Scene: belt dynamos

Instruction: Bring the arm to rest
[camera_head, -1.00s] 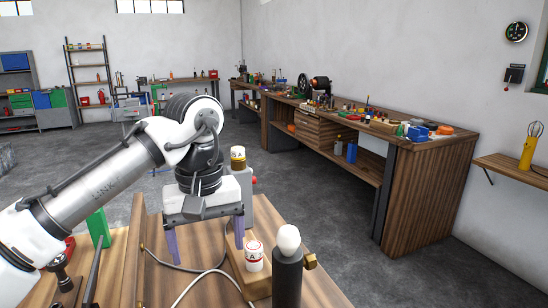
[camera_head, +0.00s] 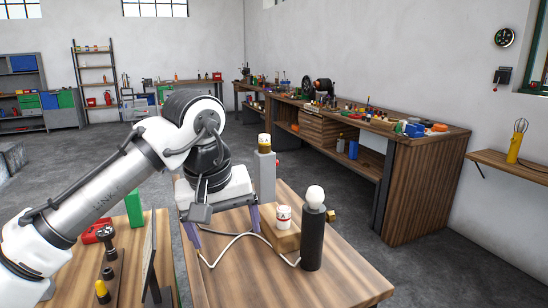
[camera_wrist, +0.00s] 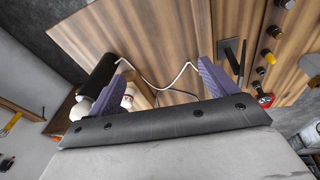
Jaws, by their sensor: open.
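My gripper (camera_head: 224,228) is above the near wooden workbench (camera_head: 330,285), its two purple fingers pointing down and spread apart. A grey post (camera_head: 265,176) with a yellow-brown cap is behind. A pale cable (camera_head: 232,243) runs on the bench below the fingers.
A green block (camera_head: 134,207), a red tool (camera_head: 98,234) and a dark upright panel (camera_head: 150,260) are at the bench's left. A long cluttered workbench (camera_head: 425,180) stands along the right wall. Grey floor (camera_head: 350,215) lies open between the benches.

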